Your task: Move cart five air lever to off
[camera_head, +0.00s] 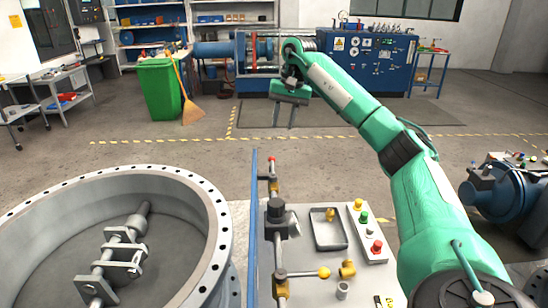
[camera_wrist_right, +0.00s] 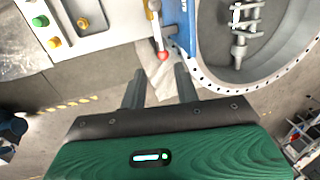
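The cart (camera_head: 310,291) stands in front of me with a grey top. A lever with a red knob (camera_head: 271,159) is at its far end, and a lever with a yellow knob (camera_head: 323,272) is nearer. I cannot read which is the air lever. The red knob also shows in the right wrist view (camera_wrist_right: 162,57), just past the gap between the fingers. My right gripper (camera_head: 285,122) is raised beyond the cart's far end, fingers apart and empty, pointing down. It also shows in the wrist view (camera_wrist_right: 160,90), touching nothing. My left gripper is out of view.
A large flanged valve ring (camera_head: 215,245) stands left of the cart, beside its blue edge panel (camera_head: 253,230). A button box (camera_head: 367,232) and black tray (camera_head: 328,229) sit on the cart. A green bin (camera_head: 160,90) and broom stand farther back.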

